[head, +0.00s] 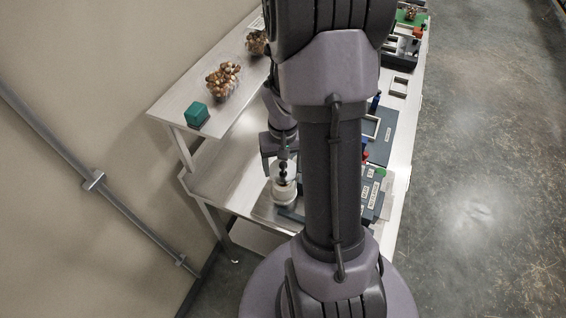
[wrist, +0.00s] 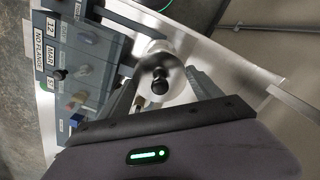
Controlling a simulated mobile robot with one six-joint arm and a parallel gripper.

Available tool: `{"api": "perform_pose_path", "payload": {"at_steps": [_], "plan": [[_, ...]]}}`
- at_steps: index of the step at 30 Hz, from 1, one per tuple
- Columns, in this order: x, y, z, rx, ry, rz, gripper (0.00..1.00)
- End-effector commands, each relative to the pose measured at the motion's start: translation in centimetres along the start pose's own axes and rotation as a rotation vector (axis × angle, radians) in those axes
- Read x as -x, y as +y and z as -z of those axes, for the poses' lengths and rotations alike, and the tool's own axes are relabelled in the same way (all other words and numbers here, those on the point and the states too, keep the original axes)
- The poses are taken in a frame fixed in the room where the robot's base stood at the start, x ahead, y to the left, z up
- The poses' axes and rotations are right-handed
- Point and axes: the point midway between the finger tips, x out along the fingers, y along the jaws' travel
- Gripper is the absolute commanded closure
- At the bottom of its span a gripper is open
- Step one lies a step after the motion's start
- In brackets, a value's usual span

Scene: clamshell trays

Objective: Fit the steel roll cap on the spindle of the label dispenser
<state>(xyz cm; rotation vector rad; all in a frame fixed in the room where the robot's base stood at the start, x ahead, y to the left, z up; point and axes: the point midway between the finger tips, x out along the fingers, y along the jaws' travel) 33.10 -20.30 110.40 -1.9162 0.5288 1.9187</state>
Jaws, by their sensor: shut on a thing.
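My gripper (wrist: 163,70) is shut on the steel roll cap (wrist: 176,88), a pale round disc with a black knob between the fingers in the wrist view. In the head view my gripper (head: 282,158) is over the label dispenser, whose white label roll (head: 285,196) stands upright on the lower bench top. The cap's black knob shows just above the roll. The spindle is hidden under the cap and gripper. I cannot tell whether the cap is seated or a little above the roll.
Blue-grey boxes with labels and coloured knobs (wrist: 85,42) stand close beside the dispenser. My arm hides the middle of the bench in the head view.

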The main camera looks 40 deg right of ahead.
Motion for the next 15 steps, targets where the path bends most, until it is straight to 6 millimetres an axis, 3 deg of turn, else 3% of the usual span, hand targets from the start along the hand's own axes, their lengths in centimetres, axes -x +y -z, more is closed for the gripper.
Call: {"api": "perform_pose_path", "payload": {"at_steps": [15], "plan": [[-5.1, 0.0, 0.0, 0.0, 0.001, 0.0, 0.69]]}}
